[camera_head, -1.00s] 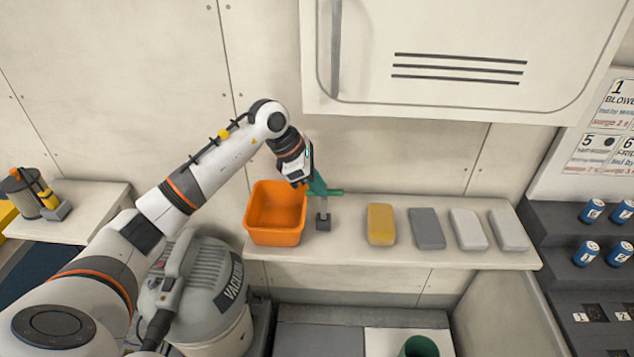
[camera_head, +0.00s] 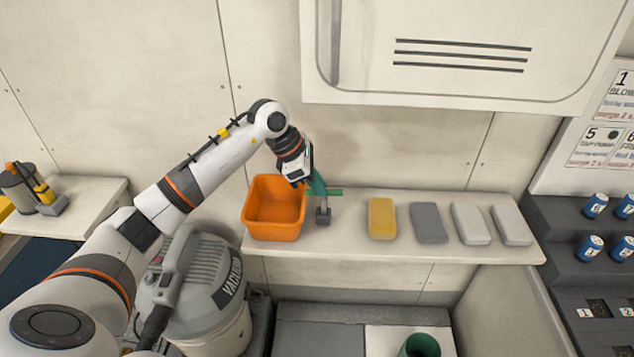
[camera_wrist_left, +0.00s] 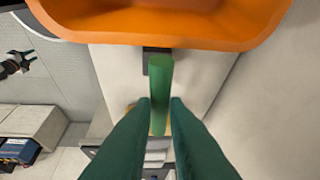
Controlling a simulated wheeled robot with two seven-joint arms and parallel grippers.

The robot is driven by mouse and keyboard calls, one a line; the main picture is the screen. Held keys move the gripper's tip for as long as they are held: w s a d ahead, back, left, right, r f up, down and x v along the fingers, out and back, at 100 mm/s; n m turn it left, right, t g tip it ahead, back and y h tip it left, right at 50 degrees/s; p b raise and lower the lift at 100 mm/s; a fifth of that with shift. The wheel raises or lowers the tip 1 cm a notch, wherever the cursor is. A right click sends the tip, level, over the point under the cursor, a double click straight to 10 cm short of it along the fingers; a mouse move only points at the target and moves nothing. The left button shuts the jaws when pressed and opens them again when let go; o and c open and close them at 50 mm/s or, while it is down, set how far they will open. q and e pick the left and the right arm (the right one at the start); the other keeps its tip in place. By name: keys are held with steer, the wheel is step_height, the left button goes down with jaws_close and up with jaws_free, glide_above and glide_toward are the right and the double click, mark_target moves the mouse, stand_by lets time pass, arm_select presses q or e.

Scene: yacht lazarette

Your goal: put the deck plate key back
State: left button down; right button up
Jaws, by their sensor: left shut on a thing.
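The deck plate key has a green bar handle (camera_head: 334,191) and a grey shank (camera_head: 323,205). My left gripper (camera_head: 315,185), with teal fingers, is shut on it above the shelf, just right of the orange bin. In the left wrist view the green bar (camera_wrist_left: 159,85) lies between the fingertips. A dark grey block (camera_head: 323,218) is at the shank's lower end. I cannot tell whether it is part of the key or whether it touches the shelf. A small dark-jawed shape at the left of the wrist view looks like my right gripper (camera_wrist_left: 28,60); its opening is unclear.
The orange bin (camera_head: 274,233) stands on the shelf (camera_head: 350,248), close left of the key. A yellow block (camera_head: 382,218) and several grey blocks lie to the right. A vacuum (camera_head: 205,285) stands below left. A cabinet (camera_head: 450,50) overhangs. Blue cans (camera_head: 591,248) sit far right.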

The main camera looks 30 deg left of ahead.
arm_select(q)
steer(key=shift+f+b, duration=0.35)
steer(key=shift+b, duration=0.15)
stand_by(0.8)
steer(key=c, duration=1.3)
jaws_free()
steer(key=shift+c, duration=0.2)
